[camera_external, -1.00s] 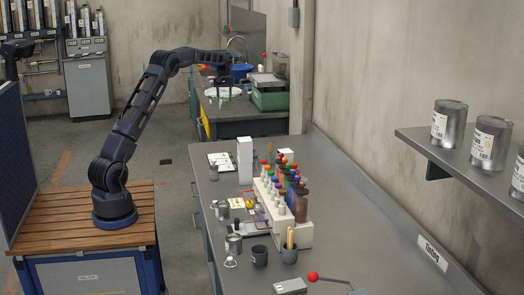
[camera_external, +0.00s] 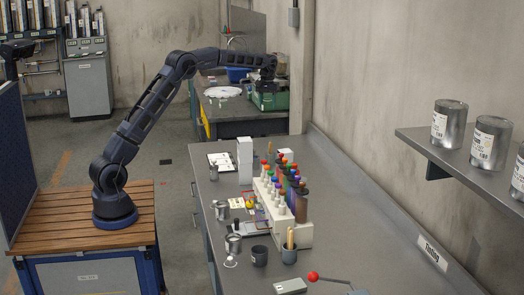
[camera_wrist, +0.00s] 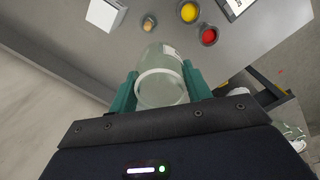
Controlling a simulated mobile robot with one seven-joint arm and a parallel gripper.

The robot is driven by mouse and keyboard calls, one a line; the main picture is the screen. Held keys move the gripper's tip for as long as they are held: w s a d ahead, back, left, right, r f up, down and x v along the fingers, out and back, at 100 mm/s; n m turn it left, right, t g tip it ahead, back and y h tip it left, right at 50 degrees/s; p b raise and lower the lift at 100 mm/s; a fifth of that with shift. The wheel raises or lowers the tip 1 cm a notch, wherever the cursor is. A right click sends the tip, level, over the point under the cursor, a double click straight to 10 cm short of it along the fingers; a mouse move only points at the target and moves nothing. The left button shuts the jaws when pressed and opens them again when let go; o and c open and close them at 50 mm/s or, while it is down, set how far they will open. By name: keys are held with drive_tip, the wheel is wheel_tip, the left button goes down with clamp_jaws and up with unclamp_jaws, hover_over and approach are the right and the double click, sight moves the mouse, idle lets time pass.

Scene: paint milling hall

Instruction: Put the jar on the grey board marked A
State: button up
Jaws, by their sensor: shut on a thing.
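The jar (camera_wrist: 163,78) is clear glass with a pale label strip near its far end. In the wrist view it lies between the two green fingers of my gripper (camera_wrist: 162,84), which is shut on it. In the external view my gripper (camera_external: 265,84) is raised at the far end of the arm, in front of the green box at the back; the jar is too small to make out there. I cannot make out a grey board marked A in either view.
The bench's right strip is clear.

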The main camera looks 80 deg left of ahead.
drive_tip(key=w+d+m, duration=0.1)
drive_tip(key=w+d, duration=0.2)
drive_tip(key=d, duration=0.7)
drive_tip(key=w+d+m, duration=0.2)
drive_tip(key=w+d, duration=0.1)
drive_tip(key=d, duration=0.6)
drive_tip(key=w+d+m, duration=0.1)
drive_tip(key=w+d, duration=0.2)
drive_tip(key=d, duration=0.7)
drive_tip(key=s+d+m, duration=0.1)
drive_tip(key=d+m, duration=0.3)
drive_tip(key=d, duration=2.2)
drive_tip(key=m, duration=0.8)
hover_over(290, 285)
wheel_tip(290, 285, down, 4)
drive_tip(key=f, duration=0.1)
drive_tip(key=shift+n, duration=0.3)
wheel_tip(290, 285, down, 20)
drive_tip(key=shift+r, duration=0.1)
